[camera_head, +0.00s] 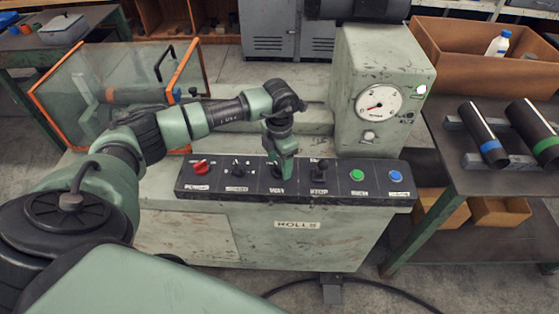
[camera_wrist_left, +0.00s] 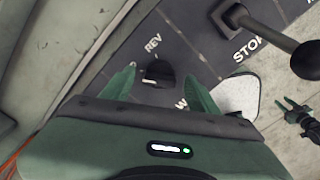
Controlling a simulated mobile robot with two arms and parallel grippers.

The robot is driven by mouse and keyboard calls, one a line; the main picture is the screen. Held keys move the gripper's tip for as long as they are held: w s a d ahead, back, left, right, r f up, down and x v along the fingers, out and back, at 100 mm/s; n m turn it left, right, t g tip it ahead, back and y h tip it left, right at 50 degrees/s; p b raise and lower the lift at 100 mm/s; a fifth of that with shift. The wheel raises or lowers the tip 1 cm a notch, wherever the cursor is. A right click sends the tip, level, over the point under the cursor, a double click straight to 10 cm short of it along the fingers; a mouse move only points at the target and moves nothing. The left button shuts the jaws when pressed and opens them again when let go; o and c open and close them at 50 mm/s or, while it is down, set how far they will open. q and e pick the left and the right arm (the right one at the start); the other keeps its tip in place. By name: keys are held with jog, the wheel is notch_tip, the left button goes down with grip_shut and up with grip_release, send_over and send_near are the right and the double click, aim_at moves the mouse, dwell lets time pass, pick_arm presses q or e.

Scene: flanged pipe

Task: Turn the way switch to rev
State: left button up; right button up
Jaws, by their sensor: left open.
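The way switch is a small black rotary knob (camera_wrist_left: 158,74) on the dark control panel (camera_head: 226,185). In the left wrist view it sits just below the white REV label (camera_wrist_left: 153,43). A pale mark shows at its lower left; its exact setting is hard to read. My left gripper (camera_head: 281,172) points down over the WAY label, hiding most of the knob in the head view. In the wrist view the left gripper's green fingers (camera_wrist_left: 160,80) are apart, one on each side of the knob, with gaps visible. Part of what looks like my right gripper (camera_wrist_left: 300,116) shows at the right edge.
Left of the gripper are a red switch (camera_head: 201,167) and a black knob (camera_head: 238,169). Close on its right is the STOP lever (camera_head: 319,172), its ball end (camera_wrist_left: 307,60) near in the wrist view. Green (camera_head: 357,175) and blue (camera_head: 396,177) buttons lie further right.

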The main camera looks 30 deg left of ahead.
pick_arm(q)
jog(key=shift+f, duration=0.1)
grip_shut()
jog(key=shift+f+m+b, duration=0.15)
jog(key=shift+m+b, duration=1.35)
jog(key=shift+b, duration=0.1)
jog(key=m+b, duration=0.3)
jog(key=shift+m, duration=0.3)
jog(key=m+b, duration=0.2)
jog(key=m, duration=0.2)
jog(key=shift+b, duration=0.4)
jog(key=shift+r+m+b, duration=0.25)
jog(key=shift+m+b, duration=0.55)
jog(key=shift+m, duration=0.8)
pick_arm(e)
notch_tip(320, 180, down, 10)
jog(key=shift+w+f, duration=0.25)
jog(key=shift+w, duration=0.05)
